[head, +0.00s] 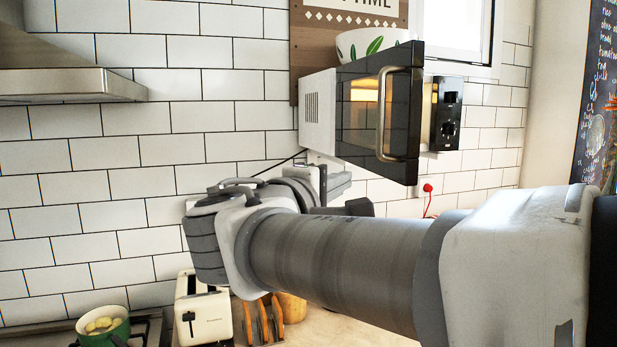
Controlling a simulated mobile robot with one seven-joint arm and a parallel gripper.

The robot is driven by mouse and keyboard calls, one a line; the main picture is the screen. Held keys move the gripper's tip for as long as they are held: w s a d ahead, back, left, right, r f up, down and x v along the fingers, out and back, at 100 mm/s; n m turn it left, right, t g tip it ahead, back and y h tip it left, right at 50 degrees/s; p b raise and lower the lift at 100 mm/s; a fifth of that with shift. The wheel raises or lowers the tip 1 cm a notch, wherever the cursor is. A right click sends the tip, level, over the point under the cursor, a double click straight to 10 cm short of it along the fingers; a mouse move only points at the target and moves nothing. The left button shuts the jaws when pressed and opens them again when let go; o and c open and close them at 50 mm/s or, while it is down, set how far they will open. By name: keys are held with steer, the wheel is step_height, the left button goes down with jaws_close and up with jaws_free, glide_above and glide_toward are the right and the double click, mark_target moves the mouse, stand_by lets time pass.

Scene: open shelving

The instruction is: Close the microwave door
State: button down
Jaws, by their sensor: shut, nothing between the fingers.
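The microwave (318,112) is mounted at the upper middle of the head view, against the tiled wall. Its dark glass door (360,118) stands partly open, swung out from its left side. The curved metal handle (383,112) is on the door's free edge. My gripper (338,184) is below the microwave and left of the door's lower corner, partly hidden by my own arm. It looks shut and empty, apart from the door.
A white bowl with green leaves (372,43) sits on top of the microwave. A toaster (204,310), a rack (262,320) and a green pot (104,326) stand below. A range hood (70,85) juts out at the upper left. A red plug (427,188) is in the wall.

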steer(key=p, duration=0.2)
glide_toward(389, 168)
steer(key=w, duration=0.4)
steer(key=shift+w+d+p, duration=0.25)
steer(key=shift+d, duration=0.5)
steer(key=shift+w+d+p, duration=0.2)
steer(key=shift+w+d, duration=0.1)
steer(key=shift+d, duration=0.45)
steer(key=shift+d, duration=0.1)
